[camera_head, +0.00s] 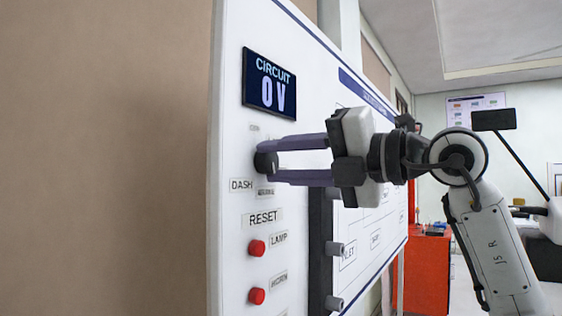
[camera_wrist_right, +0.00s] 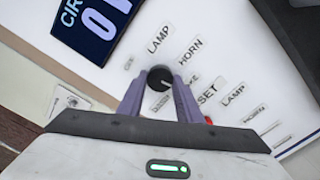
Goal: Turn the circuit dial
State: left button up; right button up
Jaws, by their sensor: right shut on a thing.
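The circuit dial is a black round knob (camera_head: 265,163) on the white panel, below the display. In the right wrist view the knob (camera_wrist_right: 159,78) shows a light pointer mark toward its lower right. My right gripper (camera_head: 270,160) has its two purple fingers around the knob, one above and one below, shut on it. The circuit display (camera_head: 270,83) reads "0 V"; part of it shows in the right wrist view (camera_wrist_right: 95,25). Labels lie around the dial; LAMP and HORN read clearly in the right wrist view, and DASH in the head view. My left gripper is not in view.
Below the dial are a RESET label (camera_head: 263,217) and two red buttons, at LAMP (camera_head: 257,248) and below it (camera_head: 257,296). A dark vertical strip with grey knobs (camera_head: 333,248) stands right of them. A red cabinet (camera_head: 428,272) is farther back.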

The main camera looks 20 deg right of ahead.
jog(key=o, duration=1)
jog(key=shift+o, duration=0.2)
jog(key=b+v, duration=0.1)
jog(key=v, duration=0.9)
jog(key=shift+b, duration=0.35)
jog(key=shift+s+d, duration=0.1)
jog(key=shift+d, duration=0.05)
